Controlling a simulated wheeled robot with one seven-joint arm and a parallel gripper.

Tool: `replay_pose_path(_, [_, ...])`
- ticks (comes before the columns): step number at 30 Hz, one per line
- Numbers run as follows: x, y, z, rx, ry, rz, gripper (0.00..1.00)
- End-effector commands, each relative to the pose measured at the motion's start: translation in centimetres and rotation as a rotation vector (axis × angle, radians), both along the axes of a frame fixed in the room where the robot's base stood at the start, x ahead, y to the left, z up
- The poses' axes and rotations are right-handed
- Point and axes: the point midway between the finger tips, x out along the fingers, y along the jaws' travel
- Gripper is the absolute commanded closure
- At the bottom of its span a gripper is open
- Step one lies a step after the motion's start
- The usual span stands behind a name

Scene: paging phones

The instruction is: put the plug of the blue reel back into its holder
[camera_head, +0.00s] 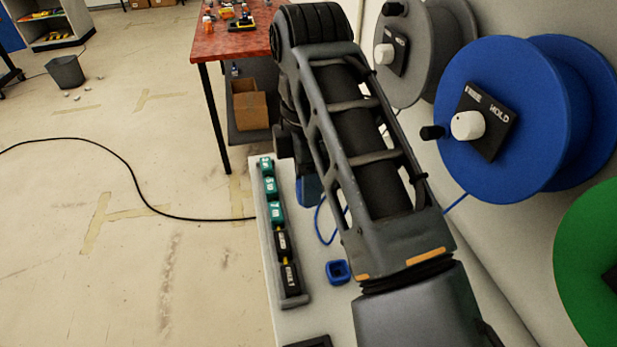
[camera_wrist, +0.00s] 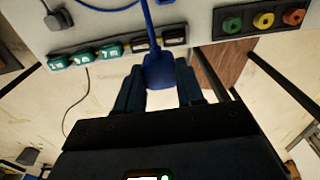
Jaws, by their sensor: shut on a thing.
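The blue reel (camera_head: 497,115) is on the wall at right in the head view, with a white knob and a black HOLD plate. A small blue square holder (camera_head: 338,271), hollow on top, sits on the pale bench below it. In the wrist view my gripper (camera_wrist: 158,70) is shut on the blue plug (camera_wrist: 158,73), with a blue cable (camera_wrist: 149,25) running from it towards the top. In the head view my arm hides most of the gripper. The plug is held apart from the holder.
A row of teal and black labelled blocks (camera_head: 269,187) lies along the bench's left edge. A grey reel (camera_head: 422,60) and a green reel (camera_head: 590,250) flank the blue one. A red-topped table (camera_head: 232,42) stands beyond. The wrist view shows a panel with coloured round sockets (camera_wrist: 264,20).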

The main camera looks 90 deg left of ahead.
Motion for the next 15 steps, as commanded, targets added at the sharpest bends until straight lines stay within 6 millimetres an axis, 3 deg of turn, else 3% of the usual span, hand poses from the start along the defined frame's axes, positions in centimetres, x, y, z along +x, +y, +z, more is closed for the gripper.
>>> replay_pose_path(1, [0.4,0.7,1.5,0.022,-0.016,0.006,0.88])
replay_pose_path(15, [5.9,-0.1,1.7,0.025,-0.014,-0.006,0.88])
